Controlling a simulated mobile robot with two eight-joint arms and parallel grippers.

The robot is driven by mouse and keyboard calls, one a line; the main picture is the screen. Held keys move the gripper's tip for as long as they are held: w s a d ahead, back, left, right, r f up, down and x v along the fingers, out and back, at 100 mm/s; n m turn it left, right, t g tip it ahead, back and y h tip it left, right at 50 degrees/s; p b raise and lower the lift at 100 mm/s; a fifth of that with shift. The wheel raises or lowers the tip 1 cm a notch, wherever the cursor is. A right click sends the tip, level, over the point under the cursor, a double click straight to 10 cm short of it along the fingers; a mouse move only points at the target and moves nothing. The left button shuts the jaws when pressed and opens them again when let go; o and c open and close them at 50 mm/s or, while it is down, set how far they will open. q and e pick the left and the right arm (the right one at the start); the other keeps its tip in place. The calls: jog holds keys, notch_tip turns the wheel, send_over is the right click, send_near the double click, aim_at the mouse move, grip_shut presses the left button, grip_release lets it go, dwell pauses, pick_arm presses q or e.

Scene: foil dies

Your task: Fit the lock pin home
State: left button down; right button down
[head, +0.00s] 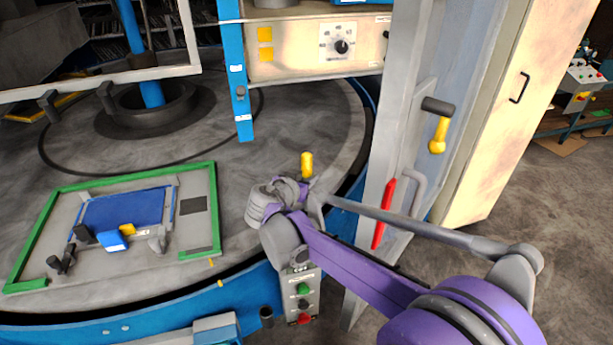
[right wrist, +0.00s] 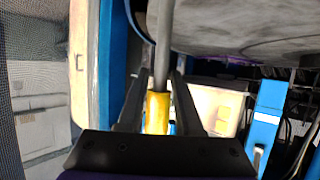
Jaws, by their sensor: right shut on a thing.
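The lock pin, with a yellow grip (right wrist: 157,112) and a grey shaft (right wrist: 164,50), is between the two dark fingers of my right gripper in the right wrist view. The gripper (right wrist: 155,100) is shut on the yellow grip. The shaft runs away from it beside the rim of the round grey table (right wrist: 230,25). In the head view a yellow grip (head: 306,165) stands up just beyond my right gripper (head: 308,185), over the table's right edge. The pin's far end and any hole for it are hidden. My left gripper is not in view.
A green-edged plate (head: 215,200) with a blue pad lies on the round table (head: 290,125). A button box (head: 303,292) hangs below.

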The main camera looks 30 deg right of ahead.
aim_at(307, 208)
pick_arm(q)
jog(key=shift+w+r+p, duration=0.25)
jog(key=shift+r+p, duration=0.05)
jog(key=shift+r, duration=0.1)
pick_arm(e)
jog(key=shift+w, duration=0.1)
dwell(0.6)
dwell(0.3)
